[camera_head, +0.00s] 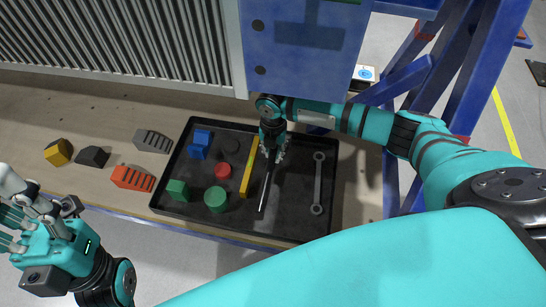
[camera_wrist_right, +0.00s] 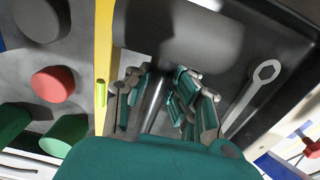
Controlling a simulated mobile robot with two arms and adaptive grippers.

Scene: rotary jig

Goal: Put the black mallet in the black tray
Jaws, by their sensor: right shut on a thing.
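My right gripper (camera_head: 272,155) reaches down over the black tray (camera_head: 300,228). It is shut on the black mallet, whose thin dark handle (camera_head: 265,192) extends toward the tray's front, between the yellow bar and the wrench. In the right wrist view, the handle passes between the fingers (camera_wrist_right: 160,105), and the broad dark head (camera_wrist_right: 180,30) lies beyond them. The head is hidden by my gripper and arm in the head view. I cannot tell whether the mallet touches the tray floor. My left gripper (camera_head: 12,212) is at the left edge, partly cut off, away from the tray.
The tray also holds a yellow bar (camera_head: 250,178), a wrench (camera_head: 317,185), a blue block (camera_head: 200,144), a red cylinder (camera_head: 222,170), and green pieces (camera_head: 215,198). Several blocks (camera_head: 133,177) lie left of the tray. A blue panel (camera_head: 300,50) stands behind it.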

